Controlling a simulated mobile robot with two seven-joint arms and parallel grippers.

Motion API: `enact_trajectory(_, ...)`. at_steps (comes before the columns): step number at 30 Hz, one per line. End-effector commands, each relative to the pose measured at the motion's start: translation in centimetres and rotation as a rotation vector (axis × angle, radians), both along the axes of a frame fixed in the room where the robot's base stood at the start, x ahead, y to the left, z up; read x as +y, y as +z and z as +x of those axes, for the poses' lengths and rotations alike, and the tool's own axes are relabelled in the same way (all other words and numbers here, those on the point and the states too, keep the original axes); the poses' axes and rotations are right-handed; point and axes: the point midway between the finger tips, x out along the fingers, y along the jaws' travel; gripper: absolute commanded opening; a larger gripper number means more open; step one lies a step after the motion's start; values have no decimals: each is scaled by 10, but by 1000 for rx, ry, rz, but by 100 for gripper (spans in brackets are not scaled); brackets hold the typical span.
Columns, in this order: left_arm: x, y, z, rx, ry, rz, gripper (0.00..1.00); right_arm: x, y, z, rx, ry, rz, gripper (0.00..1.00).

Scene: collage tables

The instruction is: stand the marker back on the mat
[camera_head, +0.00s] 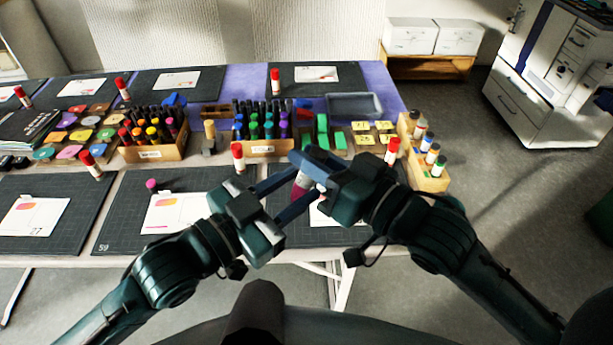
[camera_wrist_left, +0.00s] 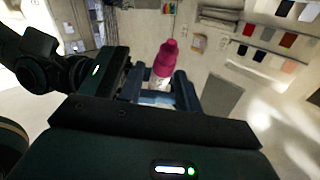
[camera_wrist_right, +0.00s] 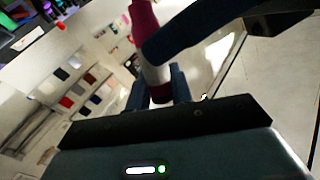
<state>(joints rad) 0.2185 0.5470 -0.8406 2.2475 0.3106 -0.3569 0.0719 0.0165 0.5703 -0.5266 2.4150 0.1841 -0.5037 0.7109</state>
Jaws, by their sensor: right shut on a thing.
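The marker (camera_head: 301,186) is white and magenta and is held tilted in the air above the front right dark mat (camera_head: 290,236). My right gripper (camera_head: 312,168) is shut on it. In the right wrist view the marker (camera_wrist_right: 140,22) has a magenta upper part, a white middle and a dark magenta end between the fingers. My left gripper (camera_head: 300,184) has its fingers apart, one on each side of the marker; whether they touch it I cannot tell. In the left wrist view the marker's magenta end (camera_wrist_left: 164,57) points away beyond those fingers.
A small magenta piece (camera_head: 151,185) is on the front middle mat beside a white card (camera_head: 178,212). Behind stand wooden marker racks (camera_head: 157,150), a red-topped glue stick (camera_head: 238,157) and another glue stick (camera_head: 392,151). A block of bottles (camera_head: 427,175) stands at the table's right end.

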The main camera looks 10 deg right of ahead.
Motion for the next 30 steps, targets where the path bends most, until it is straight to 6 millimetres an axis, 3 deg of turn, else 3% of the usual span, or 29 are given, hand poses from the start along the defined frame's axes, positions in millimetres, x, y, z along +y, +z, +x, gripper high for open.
enact_trajectory(7, -24, 0, 16, -1, 0, 1, 34, 0, 0, 0, 0, 0, 0, 0)
enact_trajectory(18, -27, 0, 19, -2, 0, 1, 34, 0, 0, 0, 0, 0, 0, 0)
enact_trajectory(30, -28, 0, 17, 0, -2, 0, 1, 0, 0, 0, -1, 0, 0, 0)
